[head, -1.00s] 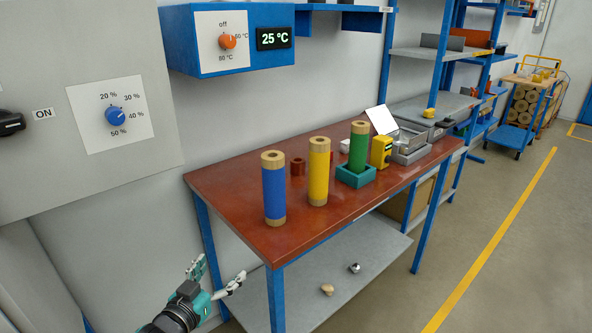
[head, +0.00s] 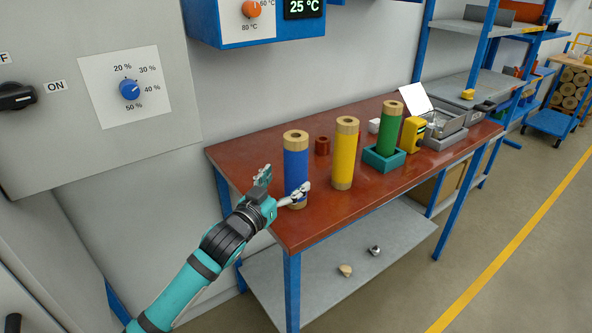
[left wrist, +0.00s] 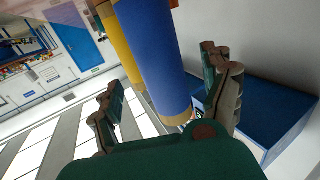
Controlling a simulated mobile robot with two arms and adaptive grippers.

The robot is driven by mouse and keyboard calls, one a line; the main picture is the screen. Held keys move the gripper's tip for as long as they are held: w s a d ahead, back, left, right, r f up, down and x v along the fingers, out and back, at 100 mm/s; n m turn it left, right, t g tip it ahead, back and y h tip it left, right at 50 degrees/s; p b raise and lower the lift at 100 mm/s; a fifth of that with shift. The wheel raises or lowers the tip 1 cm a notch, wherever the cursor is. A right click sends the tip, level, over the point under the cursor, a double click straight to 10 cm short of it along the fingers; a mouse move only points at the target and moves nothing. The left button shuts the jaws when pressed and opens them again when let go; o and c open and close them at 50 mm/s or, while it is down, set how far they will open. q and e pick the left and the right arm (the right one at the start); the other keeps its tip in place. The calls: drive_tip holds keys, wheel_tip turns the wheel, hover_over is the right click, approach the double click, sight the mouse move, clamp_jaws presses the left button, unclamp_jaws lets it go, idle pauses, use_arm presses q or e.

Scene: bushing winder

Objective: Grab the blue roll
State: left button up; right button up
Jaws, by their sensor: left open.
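The blue roll (head: 296,166) stands upright at the near left end of the red-brown table (head: 240,160), with tan ends. My left gripper (head: 284,188) is open at the roll, one finger on its left and the other at its lower front. In the left wrist view the blue roll (left wrist: 153,55) appears between the two spread fingers of my left gripper (left wrist: 165,100). I cannot tell whether a finger touches the roll. My right gripper is not in view.
A yellow roll (head: 344,155) stands close to the right of the blue one. A green roll (head: 390,130) stands in a teal holder (head: 384,160) farther right. A blue control box (head: 235,25) hangs above.

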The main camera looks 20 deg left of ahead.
sight(290, 176)
use_arm(q)
drive_tip(key=shift+w, duration=0.25)
drive_tip(key=x, duration=0.4)
drive_tip(key=shift+w+d+p, duration=0.15)
drive_tip(key=shift+w+p, duration=0.1)
drive_tip(key=shift+p, duration=0.15)
drive_tip(key=shift+w+d+f, duration=0.1)
drive_tip(key=shift+w, duration=0.15)
drive_tip(key=c, duration=1.5)
drive_tip(key=shift+c, duration=0.5)
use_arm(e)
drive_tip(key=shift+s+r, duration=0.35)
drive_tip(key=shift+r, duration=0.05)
